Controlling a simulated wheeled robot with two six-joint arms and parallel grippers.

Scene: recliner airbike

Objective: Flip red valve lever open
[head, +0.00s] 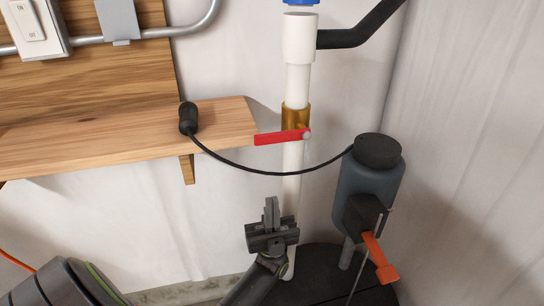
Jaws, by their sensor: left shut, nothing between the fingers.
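The red valve lever (280,137) sticks out to the left from a brass valve (296,118) on the white vertical pipe (298,80). The lever lies nearly level, across the pipe, with its free end close to the shelf's right end. My left gripper (271,208) is below the lever, in front of the lower pipe, pointing up. Its fingers are shut and empty, apart from the lever. My right gripper is not in view.
A wooden shelf (100,142) holds a black handle (188,118) whose cable droops to a grey cylinder (368,185). An orange lever (380,257) is at lower right. A switch box (33,25) and conduit are at upper left.

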